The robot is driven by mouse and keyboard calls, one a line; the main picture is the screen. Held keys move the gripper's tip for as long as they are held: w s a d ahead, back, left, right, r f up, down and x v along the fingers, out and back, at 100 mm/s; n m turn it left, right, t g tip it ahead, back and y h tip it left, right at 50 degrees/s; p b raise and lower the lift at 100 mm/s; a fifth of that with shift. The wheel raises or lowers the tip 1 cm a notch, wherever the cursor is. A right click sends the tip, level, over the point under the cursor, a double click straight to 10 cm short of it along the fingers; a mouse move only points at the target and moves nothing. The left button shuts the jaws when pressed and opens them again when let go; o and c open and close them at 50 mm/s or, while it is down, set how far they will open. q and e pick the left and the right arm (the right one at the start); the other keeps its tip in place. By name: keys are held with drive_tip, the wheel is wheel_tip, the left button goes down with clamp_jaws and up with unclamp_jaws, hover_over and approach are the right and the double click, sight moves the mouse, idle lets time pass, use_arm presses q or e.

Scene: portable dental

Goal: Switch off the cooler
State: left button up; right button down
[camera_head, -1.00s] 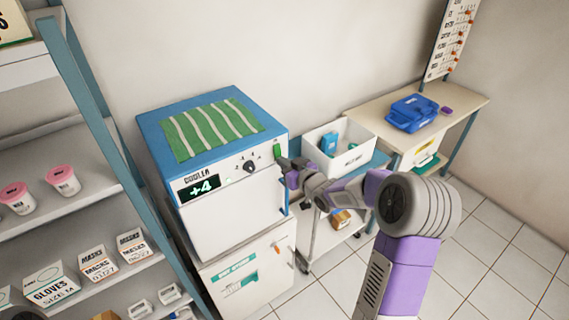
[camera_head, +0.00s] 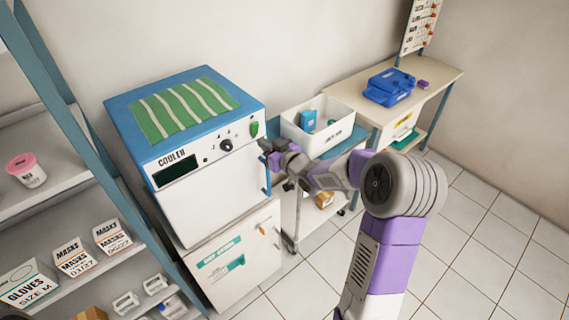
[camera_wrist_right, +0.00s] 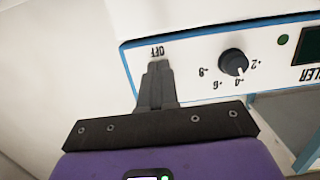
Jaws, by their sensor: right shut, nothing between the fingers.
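The cooler (camera_head: 205,150) is a white and blue cabinet with a striped green cloth on top. Its display (camera_head: 177,175) is dark, and the display's edge is also dark in the wrist view (camera_wrist_right: 311,46). A green switch (camera_head: 254,129) sits at the right end of its front panel. My right gripper (camera_head: 264,146) is shut and empty, just below and right of that switch. In the wrist view its fingers (camera_wrist_right: 158,75) point at the panel just under the OFF label (camera_wrist_right: 157,51) and hide the switch there. I cannot tell whether they touch it. My left gripper is not in view.
A round knob (camera_head: 226,145) is left of the switch. A white bin (camera_head: 318,140) stands on a trolley right of the cooler. A shelf rack (camera_head: 75,135) stands close on the left. A table (camera_head: 440,85) with a blue case (camera_head: 389,87) is at the back right.

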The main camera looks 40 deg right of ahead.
drive_tip(key=s+d+f, duration=0.1)
drive_tip(key=s+f, duration=0.1)
drive_tip(key=s, duration=0.9)
drive_tip(key=shift+s+f+b, duration=0.3)
drive_tip(key=shift+s+b, duration=0.05)
drive_tip(key=s+a+f+m+g+y, duration=0.15)
drive_tip(key=a+f+g, duration=0.25)
drive_tip(key=a+f, duration=0.55)
drive_tip(key=s+a+f+m+g, duration=0.2)
drive_tip(key=a+f+g, duration=0.2)
drive_tip(key=f, duration=1.1)
drive_tip(key=s+a+f+g, duration=0.3)
drive_tip(key=s+a+f, duration=0.2)
drive_tip(key=s, duration=0.2)
drive_tip(key=s+a+f+g+y, duration=0.1)
drive_tip(key=s+a+f+g, duration=0.3)
drive_tip(key=s+a+f, duration=0.2)
drive_tip(key=s, duration=0.2)
drive_tip(key=shift+s+a+g, duration=0.3)
